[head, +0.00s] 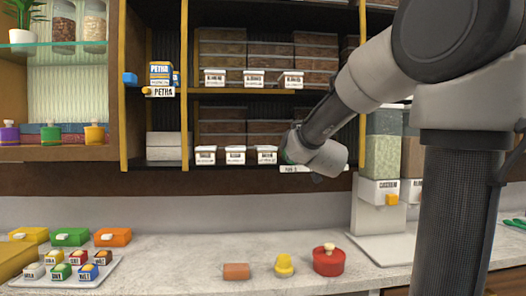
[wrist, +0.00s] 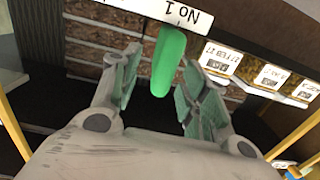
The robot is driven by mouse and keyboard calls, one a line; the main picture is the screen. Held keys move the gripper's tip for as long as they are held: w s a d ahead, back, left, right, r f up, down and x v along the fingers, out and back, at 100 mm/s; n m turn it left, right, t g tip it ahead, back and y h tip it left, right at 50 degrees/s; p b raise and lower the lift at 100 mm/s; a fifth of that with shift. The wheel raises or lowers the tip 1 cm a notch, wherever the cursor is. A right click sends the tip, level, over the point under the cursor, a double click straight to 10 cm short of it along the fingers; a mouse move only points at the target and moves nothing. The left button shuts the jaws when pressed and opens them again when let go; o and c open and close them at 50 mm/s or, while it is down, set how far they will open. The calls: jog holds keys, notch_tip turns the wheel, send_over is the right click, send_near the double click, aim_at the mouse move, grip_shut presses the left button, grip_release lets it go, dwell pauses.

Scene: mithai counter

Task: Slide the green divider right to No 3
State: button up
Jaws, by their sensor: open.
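The green divider (wrist: 168,62) shows in the wrist view as a rounded green bar just below a white "No 1" label (wrist: 185,14), which appears upside down. My gripper (wrist: 160,60) is open, with its green-padded fingers on either side of the divider. A gap shows on the left side; on the right the finger is close, and I cannot tell whether it touches. In the head view my gripper (head: 290,150) is at the lower shelf, beside the white-fronted boxes, and mostly hidden by my wrist.
White-labelled boxes (head: 236,155) stand on the lower shelf left of my wrist. A dispenser (head: 380,205) stands right, below my arm. The counter (head: 190,262) holds a red pot (head: 328,262), a yellow item (head: 284,266) and a tray of small boxes (head: 100,274).

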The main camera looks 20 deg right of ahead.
jog(key=shift+h, duration=0.4)
jog(key=x, duration=0.5)
jog(key=a+x, duration=0.1)
jog(key=x, duration=0.2)
jog(key=shift+w+r, duration=0.3)
jog(key=shift+r, duration=0.05)
grip_shut()
